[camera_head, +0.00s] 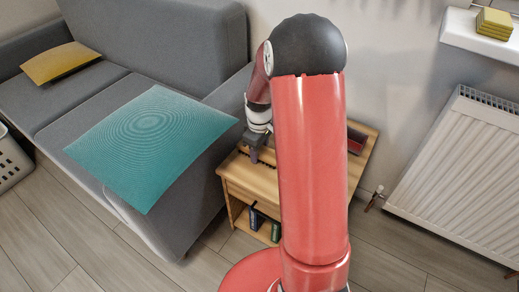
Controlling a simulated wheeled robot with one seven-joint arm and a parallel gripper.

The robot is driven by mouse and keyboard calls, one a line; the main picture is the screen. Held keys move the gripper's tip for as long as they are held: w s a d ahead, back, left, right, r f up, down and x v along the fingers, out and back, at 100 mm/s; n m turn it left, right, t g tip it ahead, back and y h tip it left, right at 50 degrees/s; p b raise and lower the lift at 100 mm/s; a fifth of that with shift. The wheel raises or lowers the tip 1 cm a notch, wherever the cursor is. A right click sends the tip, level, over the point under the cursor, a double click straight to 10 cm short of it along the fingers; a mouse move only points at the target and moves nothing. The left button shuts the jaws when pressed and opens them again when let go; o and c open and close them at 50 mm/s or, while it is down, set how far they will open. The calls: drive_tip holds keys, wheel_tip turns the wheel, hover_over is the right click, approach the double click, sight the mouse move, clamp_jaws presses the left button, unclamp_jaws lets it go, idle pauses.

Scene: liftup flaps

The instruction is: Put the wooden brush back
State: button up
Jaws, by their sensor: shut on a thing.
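My gripper (254,157) points down over the left part of a small wooden side table (240,175). It is shut on the wooden brush (268,157), a small thing whose dark strip shows at both sides of the fingers, at or just above the tabletop. Its wood blends with the tabletop, so its outline and any gap below it are hard to tell. My red arm hides the middle of the table.
A dark red open box (355,139) stands at the table's back right. Books (257,219) sit on the lower shelf. A grey sofa (160,42) with a teal cushion (150,140) is at left. A white radiator (460,165) is at right.

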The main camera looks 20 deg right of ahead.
drive_tip(key=shift+f, duration=0.1)
drive_tip(key=o, duration=0.9)
drive_tip(key=shift+o, duration=0.2)
wheel_tip(320, 180, up, 12)
drive_tip(key=s+a+r+m+t, duration=0.25)
drive_tip(key=s+a+r, duration=0.35)
drive_tip(key=s+r, duration=0.3)
drive_tip(key=s+a+r+m+t, duration=0.1)
drive_tip(key=s+a+m, duration=0.1)
drive_tip(key=s, duration=0.4)
drive_tip(key=s+a+r+m+t, duration=0.1)
drive_tip(key=s+a+m+t, duration=0.1)
drive_tip(key=s, duration=0.5)
drive_tip(key=shift+s+r+p, duration=0.2)
drive_tip(key=shift+r+p, duration=0.05)
drive_tip(key=shift+p, duration=0.1)
